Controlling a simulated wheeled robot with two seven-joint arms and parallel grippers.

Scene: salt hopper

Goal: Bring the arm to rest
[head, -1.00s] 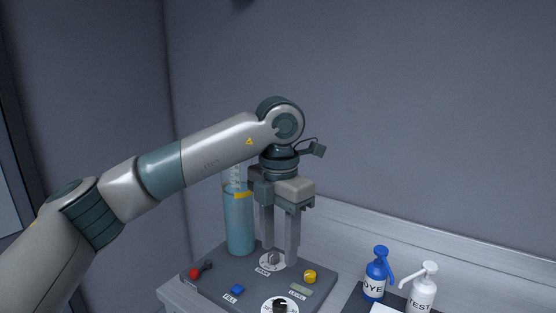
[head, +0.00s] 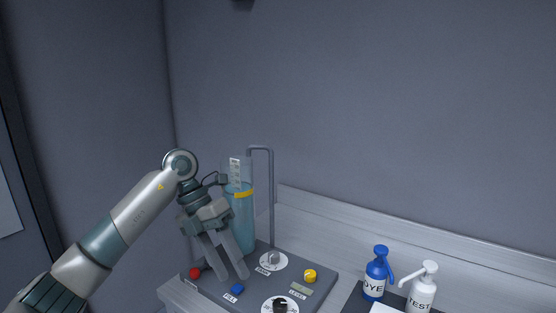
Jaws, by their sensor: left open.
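My left arm comes in from the lower left in the head view. Its gripper (head: 231,279) points down and tilts, over the left part of the grey control panel (head: 318,287). The gripper is open and nothing shows between its fingers. Its fingertips are close to the blue button (head: 237,289); I cannot tell whether they touch anything. My right gripper is not in view.
The panel carries a red knob (head: 195,272), a yellow knob (head: 310,276) and a grey dial (head: 274,259). A bent grey pipe (head: 271,195) rises behind it. A blue DYE bottle (head: 375,280) and a white TEST bottle (head: 420,294) stand at right. The space above is free.

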